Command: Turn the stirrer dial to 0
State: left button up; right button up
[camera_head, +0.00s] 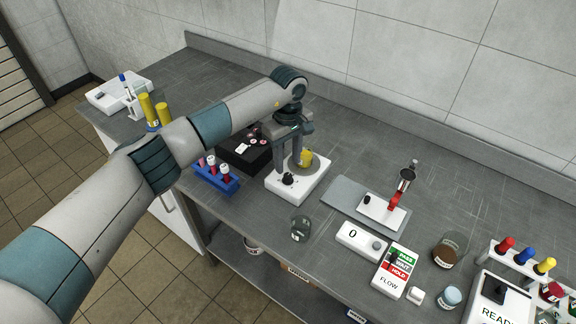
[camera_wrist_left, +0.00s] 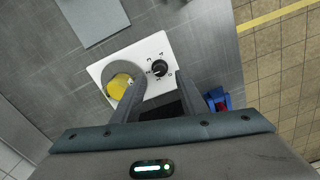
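The stirrer (camera_head: 310,185) is a white square unit with a grey round plate and a black dial (camera_head: 288,180). A yellow object (camera_head: 306,157) sits on the plate. In the left wrist view the dial (camera_wrist_left: 159,68) shows with small marks around it, too small to read for certain, and the yellow object (camera_wrist_left: 118,86) is beside it. My left gripper (camera_head: 289,163) points down over the stirrer. Its two fingers are apart with nothing between them, and the dial shows beyond the gap in the wrist view (camera_wrist_left: 160,90). Contact with the dial cannot be made out. My right gripper is not in view.
A blue rack with tubes (camera_head: 217,178) and a black box (camera_head: 243,151) stand left of the stirrer. A glass beaker (camera_head: 300,229) is in front. A grey plate (camera_head: 345,197), a white "0" display (camera_head: 361,241) and a FLOW sign (camera_head: 396,271) lie to the right.

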aim_at(288, 175)
pick_arm(q)
jog(key=shift+f+p, duration=0.8)
jog(key=shift+f, duration=1.8)
grip_shut()
